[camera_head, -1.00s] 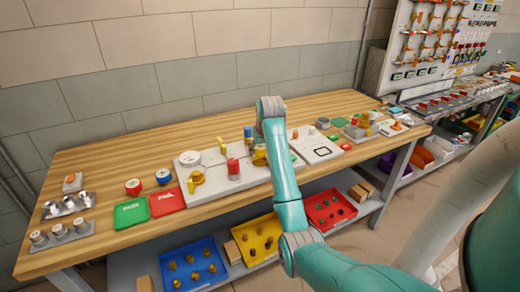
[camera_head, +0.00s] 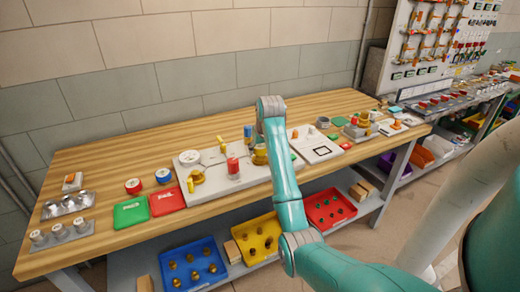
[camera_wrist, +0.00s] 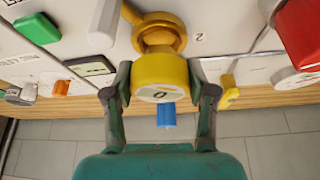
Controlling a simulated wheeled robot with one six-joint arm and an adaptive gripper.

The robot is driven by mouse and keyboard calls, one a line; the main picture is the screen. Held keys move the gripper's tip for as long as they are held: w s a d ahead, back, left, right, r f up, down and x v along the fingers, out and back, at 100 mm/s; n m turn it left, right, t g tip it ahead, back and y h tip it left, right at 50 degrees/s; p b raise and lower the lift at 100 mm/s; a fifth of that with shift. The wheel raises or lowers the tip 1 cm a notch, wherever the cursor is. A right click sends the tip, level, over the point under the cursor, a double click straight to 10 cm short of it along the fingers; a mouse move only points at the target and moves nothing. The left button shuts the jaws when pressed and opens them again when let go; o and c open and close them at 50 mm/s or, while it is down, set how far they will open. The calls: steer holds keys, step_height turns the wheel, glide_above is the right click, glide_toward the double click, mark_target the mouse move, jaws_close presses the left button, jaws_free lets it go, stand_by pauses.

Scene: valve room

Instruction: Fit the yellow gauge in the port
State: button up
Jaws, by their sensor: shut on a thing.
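My gripper (camera_wrist: 160,92) is shut on the yellow gauge (camera_wrist: 160,68), a short round body with a pale dial face, one finger on each side. In the wrist view a brass ring-shaped fitting (camera_wrist: 157,35), which looks like the port, lies just beyond the gauge's upper edge. The gauge partly covers it, so I cannot tell whether they touch or the gauge is seated. In the head view my arm hides most of my gripper, and a yellow-brass part (camera_head: 259,157) shows beside the arm over the white board.
The white board (camera_head: 213,181) carries a red cylinder (camera_head: 233,168), a blue-topped part (camera_head: 248,132) and yellow valve parts. A blue part (camera_wrist: 166,115) shows close below the gauge. Green (camera_head: 131,213) and red (camera_head: 167,200) trays lie left. Bare wood is at the front edge.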

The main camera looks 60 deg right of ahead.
steer(key=shift+f, duration=1)
stand_by(1.9)
steer(key=o, duration=1.4)
steer(key=shift+r, duration=4)
steer(key=shift+s+a, duration=0.1)
